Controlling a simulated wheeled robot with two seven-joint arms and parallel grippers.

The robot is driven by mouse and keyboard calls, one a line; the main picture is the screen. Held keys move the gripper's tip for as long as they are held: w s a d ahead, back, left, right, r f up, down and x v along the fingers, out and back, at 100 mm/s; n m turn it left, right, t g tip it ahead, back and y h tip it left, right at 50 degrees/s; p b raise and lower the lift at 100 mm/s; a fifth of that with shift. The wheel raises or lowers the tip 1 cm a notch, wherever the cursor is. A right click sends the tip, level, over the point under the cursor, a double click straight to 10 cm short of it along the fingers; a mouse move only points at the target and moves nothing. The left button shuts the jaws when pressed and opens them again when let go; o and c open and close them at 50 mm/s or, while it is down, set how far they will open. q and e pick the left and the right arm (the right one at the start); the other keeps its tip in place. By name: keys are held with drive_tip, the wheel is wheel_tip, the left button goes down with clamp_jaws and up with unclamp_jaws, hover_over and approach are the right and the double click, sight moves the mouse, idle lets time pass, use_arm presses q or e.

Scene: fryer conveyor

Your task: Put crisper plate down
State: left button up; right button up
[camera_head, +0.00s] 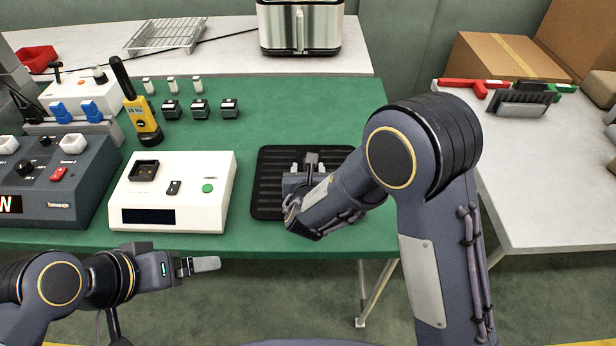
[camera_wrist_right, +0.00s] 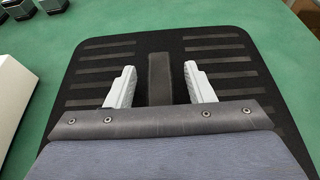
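The crisper plate (camera_head: 266,196) is a black slotted plate lying flat on the green table (camera_head: 310,115). In the right wrist view the plate (camera_wrist_right: 240,72) fills most of the picture, with a raised dark handle (camera_wrist_right: 159,78) at its middle. My right gripper (camera_head: 308,167) is over the plate. Its two pale fingers (camera_wrist_right: 160,84) are spread, one on each side of the handle, with a gap on both sides. My arm hides the plate's right front part in the head view. My left gripper (camera_head: 208,264) is in front of the table, holding nothing visible; its finger gap cannot be made out.
A white device (camera_head: 215,170) stands just left of the plate. A yellow-black handheld tool (camera_head: 143,120), small black blocks (camera_head: 200,108) and a dark control box (camera_head: 85,190) are further left. The air fryer (camera_head: 300,28) stands on the back table. Green tabletop behind the plate is clear.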

drive_tip(key=c, duration=1)
drive_tip(key=shift+r, duration=0.1)
